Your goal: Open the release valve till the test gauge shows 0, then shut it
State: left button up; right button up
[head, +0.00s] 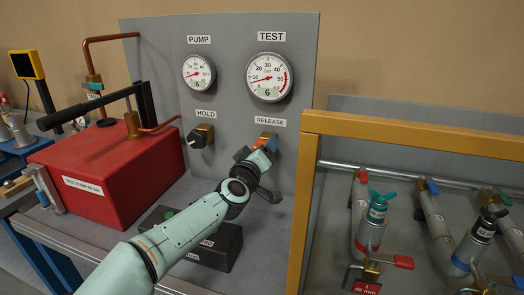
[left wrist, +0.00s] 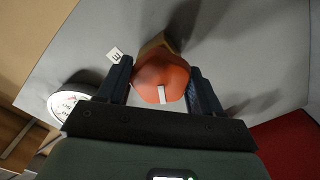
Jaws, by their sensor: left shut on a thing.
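The release valve's orange knob (head: 266,142) sits under the RELEASE label on the grey panel. My left gripper (head: 256,152) is shut on this knob. In the left wrist view the orange knob (left wrist: 161,76) sits between the two dark fingers, with a short white mark on its face; its brass body shows behind. The test gauge (head: 269,78), above the valve, has its needle low on the left, just under 10, and a 6 on its face. The knob's exact turn is hard to tell in the head view. My right gripper is not in view.
The pump gauge (head: 199,73) also has a 6 on its face. The black hold valve (head: 201,136) is left of the release valve. A red pump box (head: 105,170) stands at the left. An orange frame (head: 410,134) with pipes and valves is close on the right.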

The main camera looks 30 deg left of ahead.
pick_arm(q)
jog(key=o, duration=1)
jog(key=shift+c, duration=0.2)
jog(key=v, duration=1.3)
jog(key=shift+s, duration=0.25)
